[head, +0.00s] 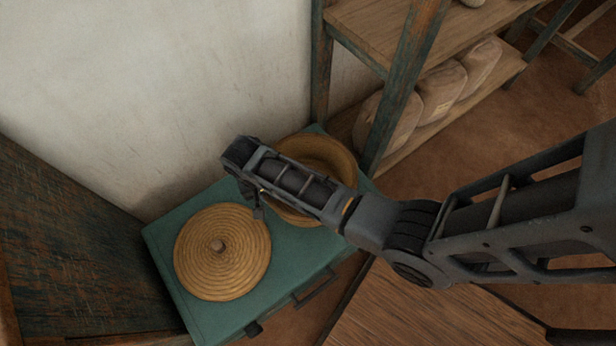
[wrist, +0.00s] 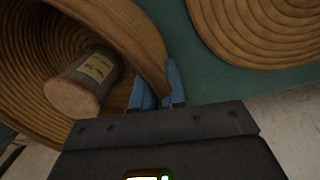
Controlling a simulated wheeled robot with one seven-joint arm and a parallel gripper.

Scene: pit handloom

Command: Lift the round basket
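The round basket (head: 343,157) is a coiled straw bowl on the green chest, partly hidden behind my arm in the head view. In the wrist view the basket (wrist: 30,45) is open at the top and fills the left side. A small labelled cylinder (wrist: 85,82) lies inside it. My gripper (head: 259,206) is at the basket's near-left side. In the wrist view my gripper (wrist: 159,92) has one blue finger inside the wall and one outside, close against it. I cannot tell whether the basket is clear of the chest.
A wall stands behind. A shelf post (head: 404,85) rises close behind the basket, with several sacks (head: 440,90) on the shelf.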

